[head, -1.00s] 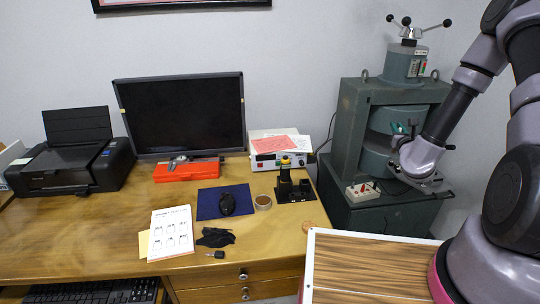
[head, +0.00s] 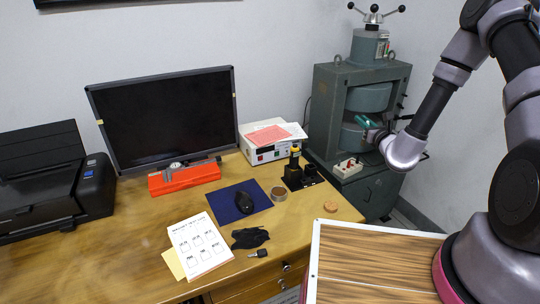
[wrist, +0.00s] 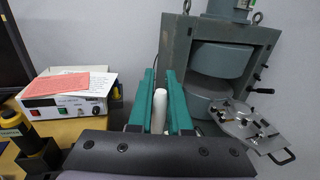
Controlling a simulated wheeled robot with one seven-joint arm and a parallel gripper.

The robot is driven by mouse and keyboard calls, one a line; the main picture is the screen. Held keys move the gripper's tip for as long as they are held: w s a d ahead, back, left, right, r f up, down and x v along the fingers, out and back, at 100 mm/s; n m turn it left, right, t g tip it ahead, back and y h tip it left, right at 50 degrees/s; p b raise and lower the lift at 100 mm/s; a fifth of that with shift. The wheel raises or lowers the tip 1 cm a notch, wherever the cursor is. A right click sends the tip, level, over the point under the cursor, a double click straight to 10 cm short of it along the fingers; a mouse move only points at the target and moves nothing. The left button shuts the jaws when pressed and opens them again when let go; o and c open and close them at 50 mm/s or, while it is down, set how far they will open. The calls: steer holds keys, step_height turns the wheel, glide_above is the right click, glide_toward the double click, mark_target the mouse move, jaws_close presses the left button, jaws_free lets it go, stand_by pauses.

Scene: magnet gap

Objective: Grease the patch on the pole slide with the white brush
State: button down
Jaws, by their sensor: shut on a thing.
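My gripper (wrist: 163,100) has teal fingers and is shut on the white brush (wrist: 159,112), whose pale shaft shows between them in the wrist view. The brush tip and any grease on it cannot be made out. In the head view my gripper (head: 366,123) is in front of the green magnet (head: 325,100). The pole slide, a grey metal plate with a handle (wrist: 250,126), sticks out from the magnet gap in the wrist view, to the right of my fingers and apart from them. The patch on it cannot be told clearly.
A wood-topped surface (head: 350,265) is near me.

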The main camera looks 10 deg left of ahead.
steer(key=s+a+f+n+g+y, duration=0.35)
steer(key=s+a+g, duration=0.2)
steer(key=a, duration=0.45)
steer(key=s+a+f+n+g+y, duration=0.2)
steer(key=s+a+n+g+y, duration=0.3)
steer(key=a, duration=0.5)
steer(key=s+a+f+n+g+y, duration=0.2)
steer(key=s+a+n+g+y, duration=0.15)
steer(key=s+a, duration=0.5)
step_height(320, 180, down, 6)
steer(key=w+a+h, duration=0.1)
steer(key=w, duration=0.1)
steer(key=shift+a+f, duration=0.1)
steer(key=shift+f, duration=0.35)
stand_by(0.4)
step_height(320, 180, up, 7)
stand_by(0.9)
stand_by(0.4)
